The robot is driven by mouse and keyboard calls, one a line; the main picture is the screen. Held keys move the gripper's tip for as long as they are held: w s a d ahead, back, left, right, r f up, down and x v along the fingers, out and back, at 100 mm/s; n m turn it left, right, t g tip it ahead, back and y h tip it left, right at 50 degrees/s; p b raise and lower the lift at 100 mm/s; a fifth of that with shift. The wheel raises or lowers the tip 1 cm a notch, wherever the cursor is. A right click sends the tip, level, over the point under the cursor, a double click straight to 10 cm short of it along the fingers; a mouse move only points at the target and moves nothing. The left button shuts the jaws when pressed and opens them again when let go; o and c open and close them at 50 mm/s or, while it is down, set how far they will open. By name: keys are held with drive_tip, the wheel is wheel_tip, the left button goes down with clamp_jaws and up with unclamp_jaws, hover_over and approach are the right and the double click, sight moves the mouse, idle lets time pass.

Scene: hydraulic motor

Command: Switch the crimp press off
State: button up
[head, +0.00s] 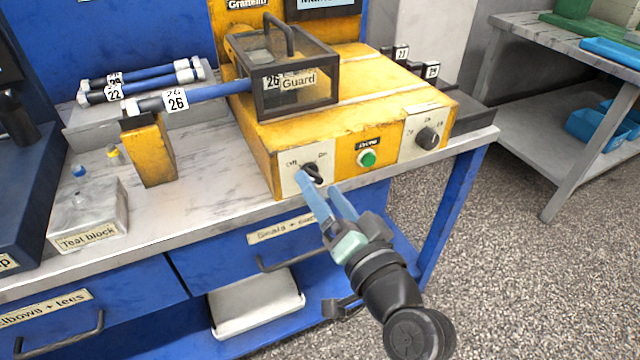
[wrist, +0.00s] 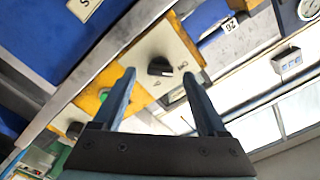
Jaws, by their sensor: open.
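The yellow crimp press (head: 262,140) stands on the bench. On the left of its front is a white plate with a black rotary switch (head: 312,171), marked Off at left and On at right. I cannot tell which mark it points to. My gripper (head: 322,188) is open and empty just in front of the switch; its blue fingers overlap the switch's lower edge in the head view. In the wrist view the switch (wrist: 160,67) shows between the two fingertips (wrist: 158,74), and I cannot make out contact.
A green button (head: 367,159) and a second dial (head: 427,138) sit further right on the front. A test block (head: 90,215) lies left. Drawers are below.

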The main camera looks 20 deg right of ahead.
drive_tip(key=s, duration=1.1)
drive_tip(key=shift+s+d, duration=0.2)
drive_tip(key=w+a+r+n+t, duration=0.2)
drive_tip(key=w+a+r, duration=0.15)
drive_tip(key=r, duration=0.45)
drive_tip(key=w+a+r+n+t, duration=0.1)
drive_tip(key=w+a+r+n, duration=0.2)
drive_tip(key=r, duration=0.6)
drive_tip(key=w+a+r+n+t, duration=0.1)
drive_tip(key=a+r+n+t, duration=0.1)
drive_tip(key=a+r, duration=0.45)
drive_tip(key=s+a+r+n+t+p, duration=0.1)
drive_tip(key=s+a+r+t, duration=0.15)
drive_tip(key=r, duration=0.65)
drive_tip(key=s+a+r+t+p, duration=0.15)
drive_tip(key=s+r, duration=0.25)
drive_tip(key=r, duration=0.4)
wheel_tip(320, 180, up, 28)
drive_tip(key=p, duration=2.7)
drive_tip(key=shift+w+f+h, duration=0.2)
drive_tip(key=shift+f+h, duration=0.05)
drive_tip(key=shift+h, duration=0.05)
drive_tip(key=shift+d, duration=0.1)
